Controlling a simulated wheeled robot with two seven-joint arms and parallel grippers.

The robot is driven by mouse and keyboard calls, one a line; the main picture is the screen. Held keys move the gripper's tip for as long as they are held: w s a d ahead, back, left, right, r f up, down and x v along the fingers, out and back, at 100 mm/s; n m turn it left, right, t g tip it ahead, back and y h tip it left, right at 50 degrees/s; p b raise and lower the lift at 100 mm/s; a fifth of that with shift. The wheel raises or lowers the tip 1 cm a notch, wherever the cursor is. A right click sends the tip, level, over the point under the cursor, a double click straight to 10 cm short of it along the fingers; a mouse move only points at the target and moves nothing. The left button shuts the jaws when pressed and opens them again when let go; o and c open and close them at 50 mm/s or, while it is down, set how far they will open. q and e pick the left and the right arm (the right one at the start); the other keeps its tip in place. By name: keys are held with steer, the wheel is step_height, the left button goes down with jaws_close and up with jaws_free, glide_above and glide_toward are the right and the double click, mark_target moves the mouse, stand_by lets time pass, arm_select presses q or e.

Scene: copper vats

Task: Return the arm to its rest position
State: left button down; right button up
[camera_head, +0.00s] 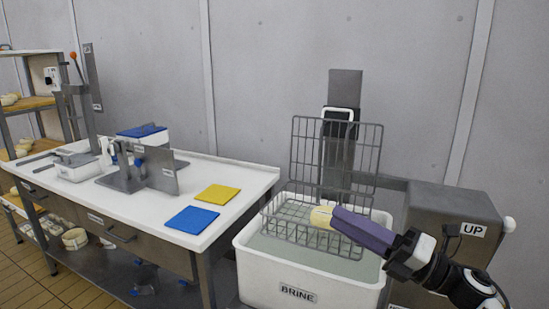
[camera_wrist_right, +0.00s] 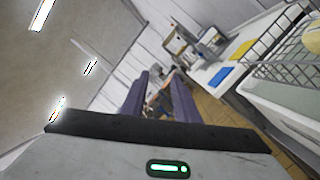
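My right gripper (camera_head: 338,218) comes in from the right in the head view, with purple fingers in front of the wire basket (camera_head: 335,152). In the right wrist view the two fingers (camera_wrist_right: 160,82) stand apart with nothing between them. A pale yellow round piece (camera_head: 319,217) shows at the basket just left of the fingertips in the head view. In the wrist view it lies off to the right (camera_wrist_right: 313,40), away from the fingers. The basket is at the white brine vat (camera_head: 262,278). My left arm and gripper are not in view.
A grey box marked UP (camera_head: 455,210) stands right of the vat. The white worktable (camera_head: 130,205) at left holds a yellow mat (camera_head: 217,194), a blue mat (camera_head: 192,219) and a metal stand (camera_head: 160,169). A shelf (camera_head: 37,103) stands at far left. Tiled floor lies front left.

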steer(key=s+d+f+m+t+h, duration=0.1)
steer(key=s+f+m+h, duration=0.25)
steer(key=f+m, duration=0.5)
steer(key=s+d+f+m+t+h, duration=0.1)
steer(key=s+f+m+t+h, duration=0.15)
steer(key=f+m+h, duration=0.45)
steer(key=s+d+f+m+t+h, duration=0.15)
steer(key=s+f+m, duration=0.25)
steer(key=f+m, duration=0.6)
steer(key=s+f+m+g+h, duration=0.3)
steer(key=s+f+m+g, duration=0.5)
steer(key=s+f, duration=0.9)
steer(key=s, duration=0.3)
steer(key=shift+s+a+f, duration=0.2)
steer(key=shift+s+a, duration=0.1)
